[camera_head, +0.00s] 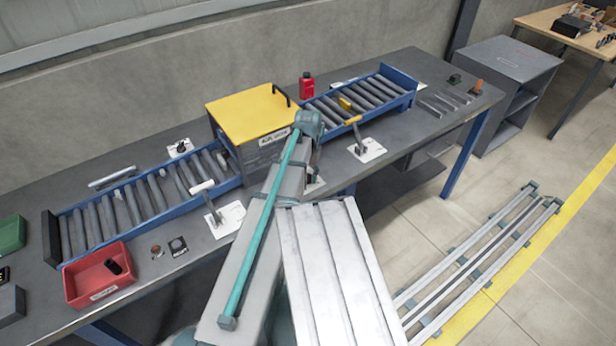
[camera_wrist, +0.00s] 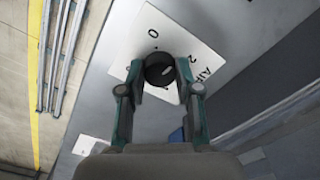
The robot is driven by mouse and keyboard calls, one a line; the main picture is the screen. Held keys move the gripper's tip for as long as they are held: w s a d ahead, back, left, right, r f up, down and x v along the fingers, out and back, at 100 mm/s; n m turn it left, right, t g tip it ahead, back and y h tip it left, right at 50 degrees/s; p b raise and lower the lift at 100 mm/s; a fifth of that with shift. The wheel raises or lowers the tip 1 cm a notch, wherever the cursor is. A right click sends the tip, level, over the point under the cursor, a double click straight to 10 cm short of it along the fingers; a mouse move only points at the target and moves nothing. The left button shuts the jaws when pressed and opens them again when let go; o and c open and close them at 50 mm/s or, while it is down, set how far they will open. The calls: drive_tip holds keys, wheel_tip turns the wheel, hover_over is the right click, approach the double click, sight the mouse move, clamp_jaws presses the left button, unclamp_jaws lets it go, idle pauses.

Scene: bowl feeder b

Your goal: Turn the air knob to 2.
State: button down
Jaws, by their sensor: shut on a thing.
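The air knob (camera_wrist: 158,66) is a dark round knob on a tilted white plate (camera_wrist: 207,52) in the wrist view. The plate carries the lettering AIR, a 2 to the right of the knob and a 0 above it. My gripper (camera_wrist: 160,78) is shut on the knob, with one teal fingertip on each side. I cannot tell which number the knob points to. In the head view my arm hides the knob and my fingers. A corner of a white plate (camera_head: 316,185) shows beside my arm there.
A yellow-topped box (camera_head: 250,108) stands between two roller conveyors, left (camera_head: 140,200) and right (camera_head: 365,96). Lever plates stand at the front edge, one with a white handle (camera_head: 226,218), one with a yellow handle (camera_head: 367,150). A red tray (camera_head: 97,274) sits front left.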

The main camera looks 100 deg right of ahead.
sight(308, 177)
drive_tip(key=m+b, duration=0.1)
drive_tip(key=m, duration=0.6)
idle(0.5)
drive_tip(key=c, duration=0.8)
unclamp_jaws()
drive_tip(key=shift+r, duration=0.1)
wheel_tip(308, 177, up, 12)
drive_tip(key=shift+f, duration=0.1)
